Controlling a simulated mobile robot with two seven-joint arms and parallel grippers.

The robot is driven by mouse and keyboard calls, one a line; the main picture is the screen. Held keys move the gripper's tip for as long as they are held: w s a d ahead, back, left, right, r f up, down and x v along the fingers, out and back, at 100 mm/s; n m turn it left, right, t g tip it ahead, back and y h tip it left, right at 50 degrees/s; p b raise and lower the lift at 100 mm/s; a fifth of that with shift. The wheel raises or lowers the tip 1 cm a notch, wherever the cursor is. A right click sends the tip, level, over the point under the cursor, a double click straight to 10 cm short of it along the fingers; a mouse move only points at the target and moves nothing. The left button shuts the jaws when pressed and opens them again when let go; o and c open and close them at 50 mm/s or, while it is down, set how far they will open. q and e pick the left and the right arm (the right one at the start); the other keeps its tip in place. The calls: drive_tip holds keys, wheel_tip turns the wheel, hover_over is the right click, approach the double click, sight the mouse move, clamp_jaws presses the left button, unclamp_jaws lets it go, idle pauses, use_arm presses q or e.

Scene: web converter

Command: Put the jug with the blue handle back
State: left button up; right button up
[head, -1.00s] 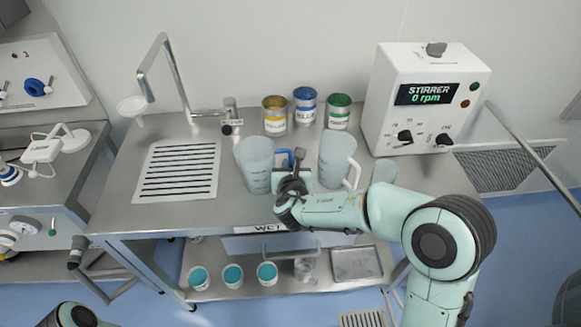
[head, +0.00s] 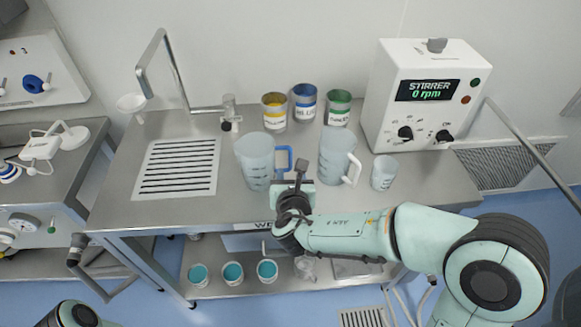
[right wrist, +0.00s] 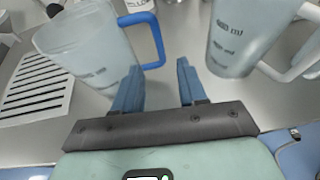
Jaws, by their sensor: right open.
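The jug with the blue handle (head: 256,163) is translucent and stands upright on the steel worktop (head: 130,208). Its blue handle (head: 285,158) points right. In the right wrist view the jug (right wrist: 85,50) is at upper left, with its handle (right wrist: 150,35) just beyond the left finger. My right gripper (head: 299,185) is open and empty in front of the handle, near the worktop's front edge. In the right wrist view its fingers (right wrist: 160,80) look apart, with nothing between them. My left gripper is out of view.
A similar jug with a white handle (head: 335,158) stands just right of my right gripper. A small beaker (head: 384,173) is right of it. Yellow, blue and green cans and the stirrer box (head: 425,100) stand behind. A slotted drain (head: 178,168) lies at left.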

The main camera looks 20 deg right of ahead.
drive_tip(key=v, duration=0.4)
idle(0.5)
